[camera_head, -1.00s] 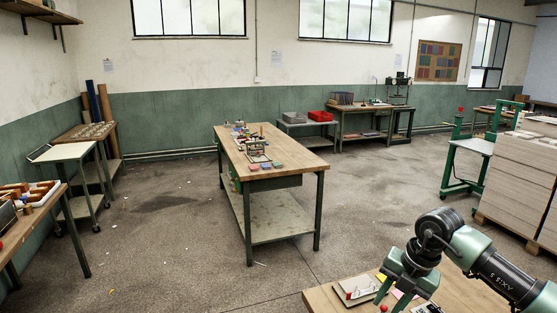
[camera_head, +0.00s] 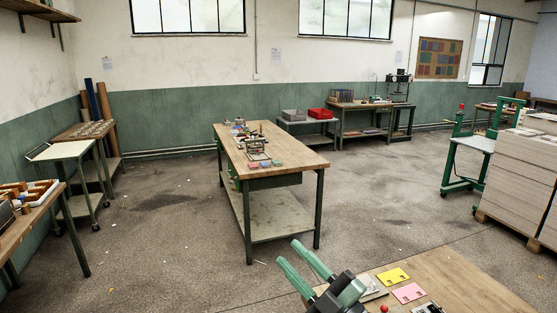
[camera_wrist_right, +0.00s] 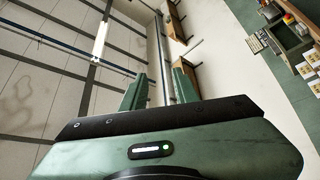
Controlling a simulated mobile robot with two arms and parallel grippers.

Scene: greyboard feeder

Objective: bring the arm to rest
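My right gripper (camera_head: 300,258) shows at the bottom of the head view, above the left end of the near wooden table. Its two green fingers point up and to the left and stand apart with nothing between them. In the right wrist view the fingers (camera_wrist_right: 158,90) also stand apart and empty, with ceiling beams, wall and tables far behind them. The rest of my right arm is mostly cut off by the bottom edge. My left gripper is in neither view.
The near table (camera_head: 465,290) holds a yellow card (camera_head: 393,277), a pink card (camera_head: 409,293) and a small red knob (camera_head: 384,308). A workbench (camera_head: 285,157) with small items stands mid-room. Stacked greyboard (camera_head: 518,180) stands at right. The floor between is clear.

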